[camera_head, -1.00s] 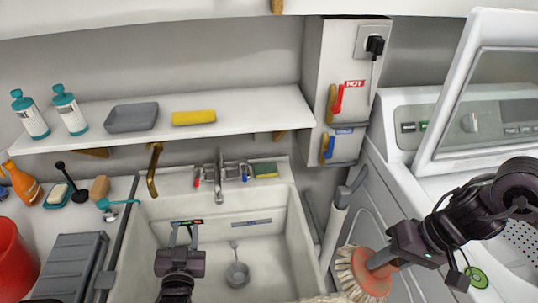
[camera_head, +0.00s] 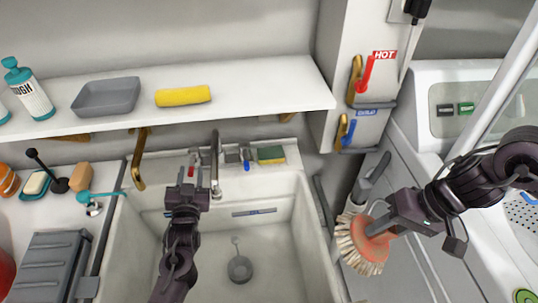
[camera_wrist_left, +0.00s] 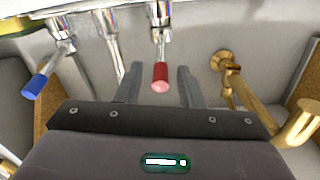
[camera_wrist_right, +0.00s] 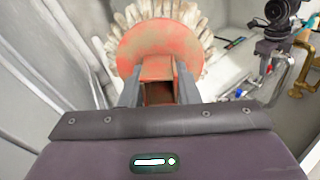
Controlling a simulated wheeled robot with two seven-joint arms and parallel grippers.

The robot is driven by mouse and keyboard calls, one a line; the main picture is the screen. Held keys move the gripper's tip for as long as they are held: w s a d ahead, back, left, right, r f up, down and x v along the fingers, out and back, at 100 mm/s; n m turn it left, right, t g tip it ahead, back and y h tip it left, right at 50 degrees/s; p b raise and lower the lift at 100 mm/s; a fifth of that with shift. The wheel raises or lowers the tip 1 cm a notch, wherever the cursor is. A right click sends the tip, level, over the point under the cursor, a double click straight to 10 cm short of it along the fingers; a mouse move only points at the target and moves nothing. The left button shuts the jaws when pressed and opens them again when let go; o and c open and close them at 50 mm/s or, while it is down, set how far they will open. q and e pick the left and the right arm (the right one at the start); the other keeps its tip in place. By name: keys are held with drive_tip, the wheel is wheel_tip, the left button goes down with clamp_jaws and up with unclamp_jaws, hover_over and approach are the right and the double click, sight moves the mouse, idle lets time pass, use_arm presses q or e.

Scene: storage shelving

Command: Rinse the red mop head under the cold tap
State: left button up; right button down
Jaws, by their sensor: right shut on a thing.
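The red mop head (camera_head: 363,243), a round disc with pale bristles, is in my right gripper (camera_head: 392,228), right of the sink basin (camera_head: 290,225). In the right wrist view the fingers are shut on the block behind the mop head (camera_wrist_right: 160,45). My left gripper (camera_head: 187,178) is open at the back of the sink. In the left wrist view the red tap handle (camera_wrist_left: 161,78) shows between its open fingers (camera_wrist_left: 158,88); contact is unclear. The blue tap handle (camera_wrist_left: 34,87) is left there. The chrome spout (camera_head: 214,160) stands between the handles in the head view.
A brass pipe (camera_head: 139,160) stands left of the taps. A sponge (camera_head: 271,154) lies right of them. The wall box has a red HOT lever (camera_head: 366,73) and a blue lever (camera_head: 349,133). A shelf (camera_head: 250,90) overhangs the sink. The basin holds a drain strainer (camera_head: 239,268).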

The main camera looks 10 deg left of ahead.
sight(192, 162)
use_arm(q)
drive_tip(key=shift+x, duration=1.6)
clamp_jaws()
